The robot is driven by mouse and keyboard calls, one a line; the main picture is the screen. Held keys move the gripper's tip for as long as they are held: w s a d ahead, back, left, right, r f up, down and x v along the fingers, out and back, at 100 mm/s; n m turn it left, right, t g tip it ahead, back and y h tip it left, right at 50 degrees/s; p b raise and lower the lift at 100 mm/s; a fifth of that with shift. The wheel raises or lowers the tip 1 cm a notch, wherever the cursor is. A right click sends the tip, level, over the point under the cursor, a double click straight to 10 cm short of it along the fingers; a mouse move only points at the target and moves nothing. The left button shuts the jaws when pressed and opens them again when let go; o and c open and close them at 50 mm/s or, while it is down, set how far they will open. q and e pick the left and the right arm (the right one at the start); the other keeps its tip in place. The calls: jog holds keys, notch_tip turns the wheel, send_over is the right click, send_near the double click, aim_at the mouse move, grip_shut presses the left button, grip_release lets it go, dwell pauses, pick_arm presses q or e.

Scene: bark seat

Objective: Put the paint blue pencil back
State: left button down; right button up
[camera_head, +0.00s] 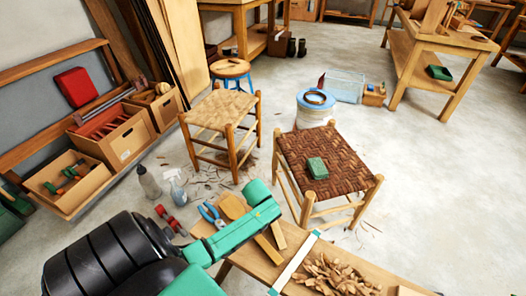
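I cannot make out a blue pencil anywhere in this view. A green and black arm of mine comes in from the lower left and reaches over the near bench (262,268). Neither gripper shows. On the bench next to the arm lie blue-handled pliers (211,214) and flat wooden pieces. A small round stool with blue legs (231,67) stands at the back, with a small dark item on top that is too small to identify.
Wood shavings (335,276) lie on the bench. Crates (114,137) line the left wall. A bucket (315,105) stands behind.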

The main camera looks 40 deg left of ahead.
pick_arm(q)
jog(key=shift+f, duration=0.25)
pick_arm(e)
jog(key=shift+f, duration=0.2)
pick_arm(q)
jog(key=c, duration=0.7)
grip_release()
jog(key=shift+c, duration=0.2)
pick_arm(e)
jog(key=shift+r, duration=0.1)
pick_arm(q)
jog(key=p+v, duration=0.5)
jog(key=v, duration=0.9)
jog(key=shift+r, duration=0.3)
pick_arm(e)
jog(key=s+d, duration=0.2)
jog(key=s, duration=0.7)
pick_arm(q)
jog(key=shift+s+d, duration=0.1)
